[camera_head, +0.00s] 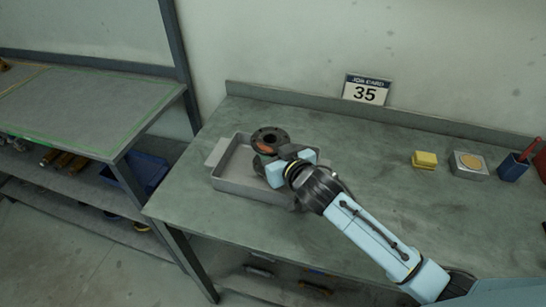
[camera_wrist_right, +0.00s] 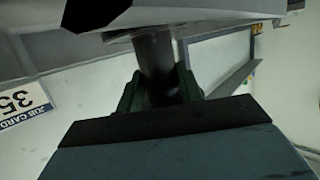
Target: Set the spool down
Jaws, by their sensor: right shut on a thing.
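The spool (camera_head: 269,137) is a dark pipe piece with a round, bolt-holed flange at its top and an orange-brown patch below. It stands roughly upright at the right part of a shallow grey metal tray (camera_head: 232,187). My right gripper (camera_head: 274,156) is shut on the spool, reaching in from the lower right. In the wrist view the spool's dark barrel (camera_wrist_right: 155,58) lies between the right gripper's fingers (camera_wrist_right: 160,88). The spool's lower end is hidden by the gripper, so I cannot tell whether it touches the tray floor. My left gripper is not in view.
A job card marked 35 (camera_head: 366,89) stands at the back of the green-grey bench (camera_head: 360,150). To the right are a yellow block (camera_head: 424,160), a small tin (camera_head: 468,164) and a blue pen cup (camera_head: 513,167). A shelf unit (camera_head: 90,110) stands left.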

